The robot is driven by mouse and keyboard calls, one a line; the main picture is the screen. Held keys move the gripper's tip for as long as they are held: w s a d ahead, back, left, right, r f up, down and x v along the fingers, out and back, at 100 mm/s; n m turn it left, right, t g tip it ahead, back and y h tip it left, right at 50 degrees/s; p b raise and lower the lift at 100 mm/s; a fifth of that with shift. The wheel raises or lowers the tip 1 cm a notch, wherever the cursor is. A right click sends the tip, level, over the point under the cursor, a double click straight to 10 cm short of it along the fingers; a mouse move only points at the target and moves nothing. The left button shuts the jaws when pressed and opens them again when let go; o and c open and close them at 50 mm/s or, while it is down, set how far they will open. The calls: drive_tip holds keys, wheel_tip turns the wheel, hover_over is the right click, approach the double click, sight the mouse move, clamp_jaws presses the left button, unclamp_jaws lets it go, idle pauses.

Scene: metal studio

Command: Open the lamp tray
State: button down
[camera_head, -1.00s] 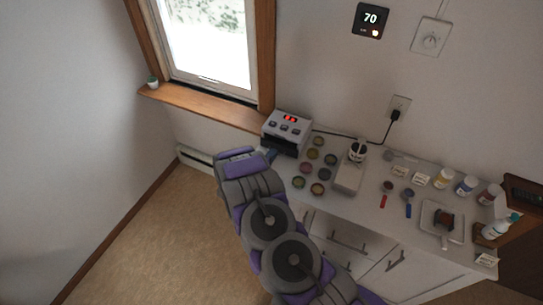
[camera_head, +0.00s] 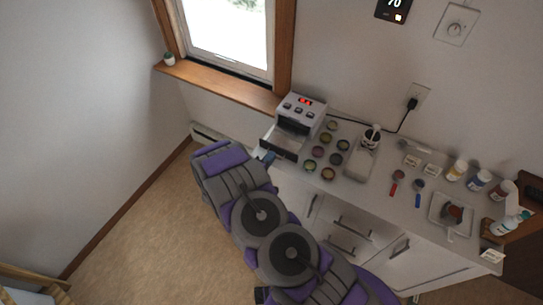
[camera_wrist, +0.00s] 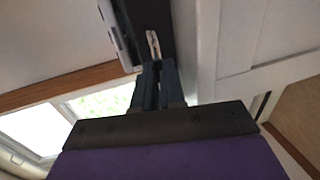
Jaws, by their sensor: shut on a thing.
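The lamp (camera_head: 305,104) is a pale box with a red display and buttons on top, at the counter's left end under the window. Its tray (camera_head: 284,142) sticks out of the front, towards my arm. My gripper (camera_head: 266,157) is at the tray's front, mostly hidden behind my forearm in the head view. In the wrist view, my gripper (camera_wrist: 158,72) has its two dark fingers close together on a small metallic handle (camera_wrist: 153,43). The handle is on a dark surface.
Several small round pots (camera_head: 319,152) stand just right of the tray. A pale box (camera_head: 361,162) and more bottles and tools lie further right on the counter (camera_head: 378,193). Cabinet drawers (camera_head: 350,232) are below. Open floor (camera_head: 150,225) lies to the left.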

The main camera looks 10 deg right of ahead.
drive_tip(key=shift+a, duration=0.15)
drive_tip(key=c, duration=1.4)
unclamp_jaws()
drive_tip(key=shift+w+f, duration=0.15)
drive_tip(key=shift+o, duration=1)
drive_tip(key=v, duration=1.7)
drive_tip(key=shift+s+p, duration=0.25)
drive_tip(key=shift+p, duration=0.15)
drive_tip(key=shift+a, duration=0.2)
